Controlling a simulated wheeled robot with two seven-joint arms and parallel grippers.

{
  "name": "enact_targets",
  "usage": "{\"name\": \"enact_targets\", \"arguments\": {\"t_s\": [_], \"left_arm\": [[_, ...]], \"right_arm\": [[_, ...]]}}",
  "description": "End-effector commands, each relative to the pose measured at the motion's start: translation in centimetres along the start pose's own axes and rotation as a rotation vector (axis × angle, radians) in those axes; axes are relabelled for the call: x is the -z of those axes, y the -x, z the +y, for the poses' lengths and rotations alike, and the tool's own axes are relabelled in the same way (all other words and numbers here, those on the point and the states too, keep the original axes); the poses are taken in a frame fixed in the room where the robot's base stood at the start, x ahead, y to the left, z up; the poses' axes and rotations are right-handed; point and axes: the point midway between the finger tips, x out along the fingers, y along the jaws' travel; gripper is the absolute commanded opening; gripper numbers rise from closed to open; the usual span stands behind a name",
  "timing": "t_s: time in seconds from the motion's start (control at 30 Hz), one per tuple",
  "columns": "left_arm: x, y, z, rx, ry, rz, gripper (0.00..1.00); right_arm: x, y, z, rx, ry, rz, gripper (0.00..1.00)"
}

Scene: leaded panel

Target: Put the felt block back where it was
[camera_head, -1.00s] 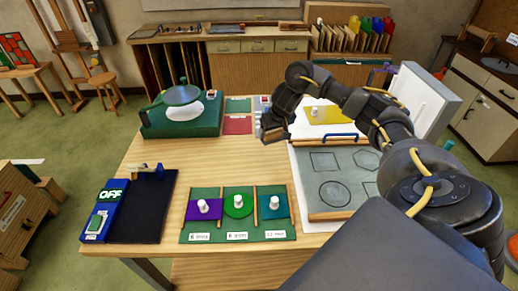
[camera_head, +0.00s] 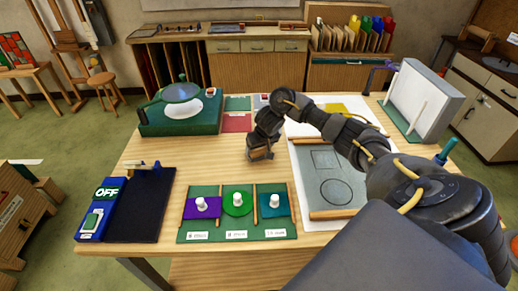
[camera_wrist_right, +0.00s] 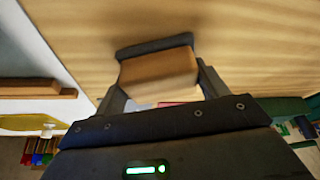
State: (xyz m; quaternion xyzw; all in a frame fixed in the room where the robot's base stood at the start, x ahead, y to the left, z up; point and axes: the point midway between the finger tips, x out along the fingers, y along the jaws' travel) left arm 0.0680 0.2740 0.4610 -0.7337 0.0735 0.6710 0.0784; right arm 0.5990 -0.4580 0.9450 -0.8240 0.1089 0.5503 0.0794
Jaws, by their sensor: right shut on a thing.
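The felt block (camera_wrist_right: 158,74), a tan-brown block, is between the fingers of my right gripper in the right wrist view. My right gripper (camera_head: 260,154) is shut on it, over bare wood near the middle of the table. In the head view the block is too small and too covered by the gripper to make out clearly. I cannot tell how high it is above the wood. My left gripper is in neither view.
A green tray (camera_head: 209,234) with purple, green and teal knobbed pieces is in front. The black pad with the OFF box (camera_head: 90,219) is left. A green stand (camera_head: 150,124) with a round glass is behind left. The grey pattern board (camera_head: 350,200) is right. Bare wood (camera_head: 200,163) lies between.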

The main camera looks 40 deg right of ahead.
Motion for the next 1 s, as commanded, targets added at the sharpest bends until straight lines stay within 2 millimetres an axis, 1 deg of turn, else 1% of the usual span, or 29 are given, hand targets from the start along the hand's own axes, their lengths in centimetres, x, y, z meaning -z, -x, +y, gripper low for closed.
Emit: {"name": "enact_targets", "arguments": {"t_s": [0.27, 0.3, 0.43, 0.47, 0.7, 0.8, 0.87, 0.97, 1.0], "left_arm": [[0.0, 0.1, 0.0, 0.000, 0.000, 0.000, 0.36], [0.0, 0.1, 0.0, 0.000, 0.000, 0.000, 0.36], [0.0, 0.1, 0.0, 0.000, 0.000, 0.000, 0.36], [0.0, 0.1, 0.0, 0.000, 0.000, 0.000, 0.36], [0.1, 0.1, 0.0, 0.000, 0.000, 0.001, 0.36], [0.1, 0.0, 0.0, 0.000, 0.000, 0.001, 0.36], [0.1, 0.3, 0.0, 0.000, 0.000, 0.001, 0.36], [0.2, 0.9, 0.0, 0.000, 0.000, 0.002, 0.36], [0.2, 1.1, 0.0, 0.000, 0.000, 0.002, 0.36]], "right_arm": [[-0.1, -0.2, 0.0, 0.000, 0.000, 0.000, 0.54], [-0.1, -0.2, 0.0, 0.000, 0.001, 0.000, 0.75], [-0.1, -0.2, 0.0, 0.000, 0.000, 0.000, 0.92], [-0.1, -0.2, 0.0, 0.000, 0.000, 0.000, 0.94], [-0.1, -0.2, 0.0, 0.000, 0.000, 0.000, 0.94], [0.2, 0.2, 0.0, 0.001, 0.000, 0.003, 0.94], [0.2, 1.0, 0.0, 0.001, 0.002, 0.003, 0.94], [0.3, 2.8, 0.0, 0.002, 0.003, 0.005, 0.94], [0.3, 3.7, 0.1, 0.001, 0.003, 0.005, 0.94]]}}
